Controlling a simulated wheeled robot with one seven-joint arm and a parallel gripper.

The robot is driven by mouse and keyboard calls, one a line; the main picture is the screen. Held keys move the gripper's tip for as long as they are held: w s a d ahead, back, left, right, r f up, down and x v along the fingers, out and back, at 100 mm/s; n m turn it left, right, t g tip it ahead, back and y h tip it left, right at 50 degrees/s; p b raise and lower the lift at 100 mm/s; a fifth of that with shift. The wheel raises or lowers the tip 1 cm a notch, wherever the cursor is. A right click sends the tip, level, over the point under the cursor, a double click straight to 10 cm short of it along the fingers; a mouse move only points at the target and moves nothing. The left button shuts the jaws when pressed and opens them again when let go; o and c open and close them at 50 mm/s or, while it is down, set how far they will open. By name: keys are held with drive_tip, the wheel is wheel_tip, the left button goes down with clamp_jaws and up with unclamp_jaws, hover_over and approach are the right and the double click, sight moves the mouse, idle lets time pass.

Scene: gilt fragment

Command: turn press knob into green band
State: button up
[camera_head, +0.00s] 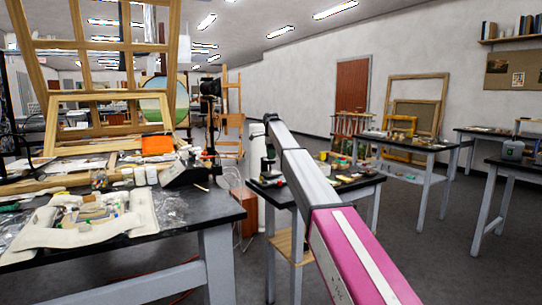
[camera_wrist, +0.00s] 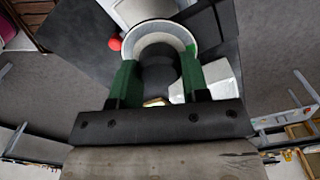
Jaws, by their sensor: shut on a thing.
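In the wrist view, my gripper (camera_wrist: 159,64) has two green fingers, one on each side of a dark round knob (camera_wrist: 158,78). The gripper is shut on this knob. Around and beyond the knob is a pale round dial ring (camera_wrist: 152,38). A small green patch (camera_wrist: 191,49) shows on the ring's right side, close to the right fingertip; it may be part of the green band. The fingers hide part of the ring, and I see no clear pointer mark on the knob. In the head view, my arm reaches over the small middle table, and the knob cannot be made out.
A small red ball-like part (camera_wrist: 115,44) sits left of the dial. In the head view, a dark-topped small table (camera_head: 350,186) carries small items. A cluttered workbench (camera_head: 215,205) with frames and jars stands at left. Grey floor (camera_head: 420,235) is open at right.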

drive_tip(key=o, duration=0.9)
drive_tip(key=shift+o, duration=0.2)
wheel_tip(320, 180, up, 11)
drive_tip(key=shift+f, duration=0.1)
